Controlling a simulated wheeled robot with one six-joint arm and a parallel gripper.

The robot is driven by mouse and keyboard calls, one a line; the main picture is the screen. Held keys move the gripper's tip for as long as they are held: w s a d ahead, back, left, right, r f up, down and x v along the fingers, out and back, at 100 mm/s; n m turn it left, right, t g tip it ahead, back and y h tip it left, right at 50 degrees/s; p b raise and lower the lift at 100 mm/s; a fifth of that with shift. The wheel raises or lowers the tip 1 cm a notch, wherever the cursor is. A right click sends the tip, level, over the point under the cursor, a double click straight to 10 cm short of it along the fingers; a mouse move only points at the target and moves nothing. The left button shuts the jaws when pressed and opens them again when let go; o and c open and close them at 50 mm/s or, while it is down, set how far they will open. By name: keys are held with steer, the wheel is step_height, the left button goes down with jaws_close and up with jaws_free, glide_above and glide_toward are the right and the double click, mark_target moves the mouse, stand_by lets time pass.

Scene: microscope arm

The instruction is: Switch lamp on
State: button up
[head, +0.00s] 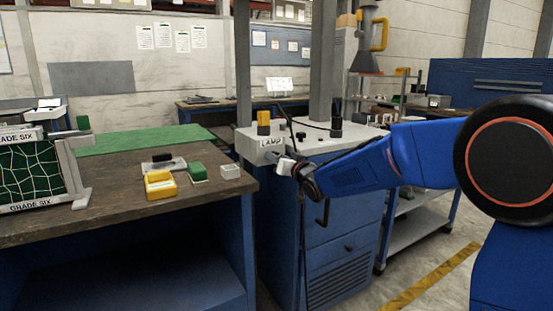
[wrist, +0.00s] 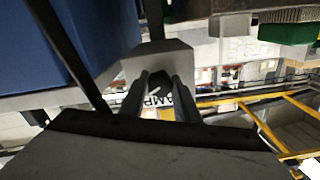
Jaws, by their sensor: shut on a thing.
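The white LAMP label (head: 271,142) is on the front of a light grey housing (head: 248,146) on top of a blue cabinet (head: 327,210). My gripper (head: 285,164) reaches in from the right and is at the housing front, just below and right of the label. In the wrist view, the two fingers of my gripper (wrist: 162,82) are closed around a small dark lamp switch (wrist: 157,73) in front of the grey housing (wrist: 160,53). The lettering shows upside down between the fingers. The fingers hide much of the switch, so its position cannot be told.
A yellow block (head: 263,122) and black knobs stand on the cabinet top. A dark cable hangs down the cabinet front. At left, a wooden bench (head: 110,220) holds a yellow box (head: 160,184), a green box (head: 197,172) and a netted frame (head: 40,170).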

steer(key=m, duration=0.5)
steer(key=shift+f, duration=0.1)
steer(key=shift+m, duration=0.4)
steer(key=o, duration=1)
steer(key=shift+o, duration=0.2)
steer(key=shift+s+d, duration=0.1)
steer(key=v, duration=1.7)
steer(key=shift+s+d, duration=0.1)
steer(key=shift+d, duration=0.05)
